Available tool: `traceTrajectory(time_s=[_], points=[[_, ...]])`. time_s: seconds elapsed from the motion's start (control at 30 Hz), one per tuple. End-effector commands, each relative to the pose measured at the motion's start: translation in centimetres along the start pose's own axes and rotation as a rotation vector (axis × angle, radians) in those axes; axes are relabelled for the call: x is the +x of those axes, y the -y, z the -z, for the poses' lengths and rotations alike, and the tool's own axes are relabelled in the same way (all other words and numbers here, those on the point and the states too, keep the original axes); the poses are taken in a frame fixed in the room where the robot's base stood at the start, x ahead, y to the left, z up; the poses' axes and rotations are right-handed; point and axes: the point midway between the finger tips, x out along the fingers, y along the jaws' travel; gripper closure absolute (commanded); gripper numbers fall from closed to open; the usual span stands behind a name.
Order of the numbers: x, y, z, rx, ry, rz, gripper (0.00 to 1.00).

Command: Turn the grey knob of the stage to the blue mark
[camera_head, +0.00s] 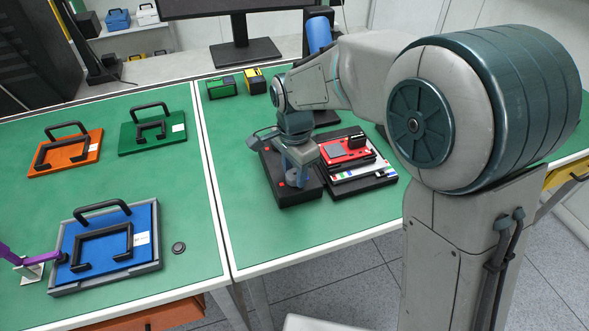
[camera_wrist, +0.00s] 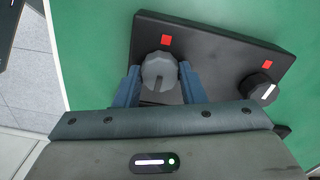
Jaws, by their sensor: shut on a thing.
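The grey knob (camera_wrist: 158,69) sits on a black box (camera_wrist: 212,45) in the wrist view, with a dark line on its near side. A red square mark (camera_wrist: 166,40) lies just beyond it. My gripper (camera_wrist: 161,84) has its two blue fingers on either side of the knob, shut on it. In the head view my gripper (camera_head: 298,172) reaches down over the black box (camera_head: 296,198) and hides the grey knob. I see no blue mark beside the knob; part of the box is hidden under my gripper.
A black knob (camera_wrist: 262,89) with a white line and another red mark (camera_wrist: 268,64) are on the same box. A red-topped device (camera_head: 347,151) stands close to its right. Orange (camera_head: 85,156), green (camera_head: 170,140) and blue (camera_head: 146,222) plates with handles lie left.

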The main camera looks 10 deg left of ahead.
Motion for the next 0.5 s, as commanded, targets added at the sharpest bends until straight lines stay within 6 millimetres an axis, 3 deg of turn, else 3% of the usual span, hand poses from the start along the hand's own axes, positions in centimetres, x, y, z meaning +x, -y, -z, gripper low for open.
traceTrajectory(time_s=[0.1, 0.13, 0.2, 0.5], points=[[-0.22, 0.15, 0.06, 0.0, -0.002, 0.007, 0.86], [-0.22, 0.16, 0.06, 0.0, -0.002, 0.007, 0.55], [-0.2, 0.14, 0.05, 0.0, -0.002, 0.006, 0.42], [-0.25, 0.07, 0.02, -0.001, -0.001, 0.003, 0.42]])
